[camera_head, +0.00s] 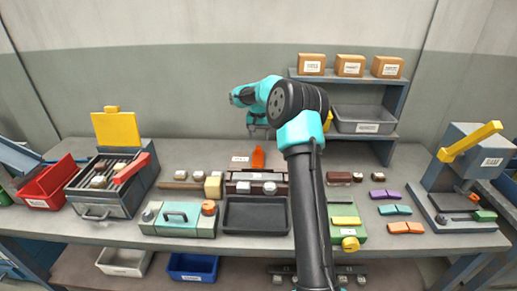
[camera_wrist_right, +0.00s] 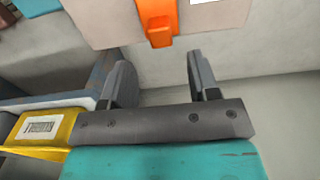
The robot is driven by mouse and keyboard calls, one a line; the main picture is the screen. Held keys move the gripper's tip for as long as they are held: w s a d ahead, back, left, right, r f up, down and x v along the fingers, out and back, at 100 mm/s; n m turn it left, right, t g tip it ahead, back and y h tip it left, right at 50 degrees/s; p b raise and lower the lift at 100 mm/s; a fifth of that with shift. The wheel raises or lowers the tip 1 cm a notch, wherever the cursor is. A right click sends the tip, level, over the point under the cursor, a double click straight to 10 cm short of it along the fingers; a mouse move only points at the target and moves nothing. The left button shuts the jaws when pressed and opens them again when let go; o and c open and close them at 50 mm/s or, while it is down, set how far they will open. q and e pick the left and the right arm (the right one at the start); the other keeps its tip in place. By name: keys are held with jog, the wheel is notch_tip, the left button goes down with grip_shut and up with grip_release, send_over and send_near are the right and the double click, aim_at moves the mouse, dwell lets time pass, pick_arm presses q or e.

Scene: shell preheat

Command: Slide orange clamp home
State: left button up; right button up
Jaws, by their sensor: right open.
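The orange clamp (camera_head: 258,158) stands at the back middle of the bench, behind a dark brown block with a grey knob. In the right wrist view, the orange clamp (camera_wrist_right: 159,28) lies at the top edge, beyond the fingertips and roughly between their lines. My right gripper (camera_head: 258,131) hangs above and behind the clamp in the head view. Its two fingers (camera_wrist_right: 162,78) are spread with nothing between them, apart from the clamp. My left gripper is in neither view.
A black tray (camera_head: 256,231) sits in front of the clamp, with a teal-topped box (camera_head: 177,216) to its left. A shelf with cardboard boxes (camera_head: 350,65) and a grey bin (camera_head: 365,119) stands at the back right. A yellow-levered press (camera_head: 468,158) is far right.

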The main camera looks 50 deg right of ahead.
aim_at(258, 147)
notch_tip(258, 147, down, 7)
jog(key=shift+r, duration=0.1)
jog(key=shift+c, duration=0.3)
grip_shut()
dwell(0.4)
